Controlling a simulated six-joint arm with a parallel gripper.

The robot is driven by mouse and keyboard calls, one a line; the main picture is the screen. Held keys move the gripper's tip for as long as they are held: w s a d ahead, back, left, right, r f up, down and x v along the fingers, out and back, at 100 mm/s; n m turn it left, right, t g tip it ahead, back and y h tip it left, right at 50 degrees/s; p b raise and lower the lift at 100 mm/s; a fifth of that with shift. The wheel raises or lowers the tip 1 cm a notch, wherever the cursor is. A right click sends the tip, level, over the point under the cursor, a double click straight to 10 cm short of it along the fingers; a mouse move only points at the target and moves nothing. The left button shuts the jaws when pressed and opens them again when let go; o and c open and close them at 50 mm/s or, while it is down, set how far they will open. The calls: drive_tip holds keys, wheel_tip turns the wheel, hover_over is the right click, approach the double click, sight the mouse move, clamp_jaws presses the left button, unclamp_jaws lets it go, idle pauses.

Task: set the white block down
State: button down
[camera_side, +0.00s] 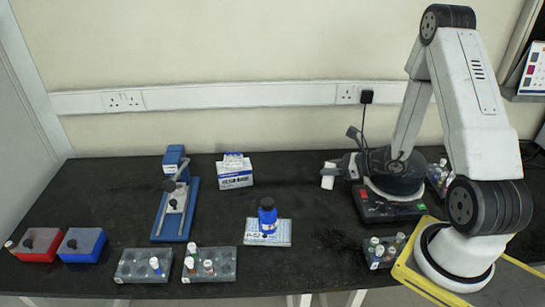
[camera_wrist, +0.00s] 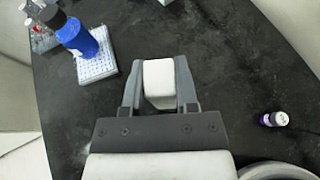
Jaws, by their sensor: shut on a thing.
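The white block (camera_wrist: 159,78) is held between the two grey fingers of my gripper (camera_wrist: 159,92) in the wrist view. Its pale top face shows, and the fingers press on its left and right sides. In the side view the white block (camera_side: 327,181) shows at the left end of my gripper (camera_side: 331,172), low over the black table (camera_side: 300,262). I cannot tell whether its underside touches the table. Part of it is hidden by the fingers.
A blue bottle (camera_side: 267,214) stands on a white rack (camera_side: 280,238), left of the block. A white-and-blue box (camera_side: 235,180) and a blue device (camera_side: 168,225) stand farther left. Grey vial racks (camera_side: 145,275) line the front. A small vial (camera_wrist: 274,119) is at right in the wrist view. Table around the block is clear.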

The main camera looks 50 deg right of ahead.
sight(328, 186)
drive_tip(key=shift+f, duration=1.85)
drive_tip(key=shift+f, duration=1.8)
drive_tip(key=shift+f, duration=0.15)
drive_tip(key=shift+c, duration=1.8)
unclamp_jaws()
drive_tip(key=shift+s+r, duration=0.15)
drive_tip(key=shift+r, duration=0.1)
drive_tip(key=v, duration=0.7)
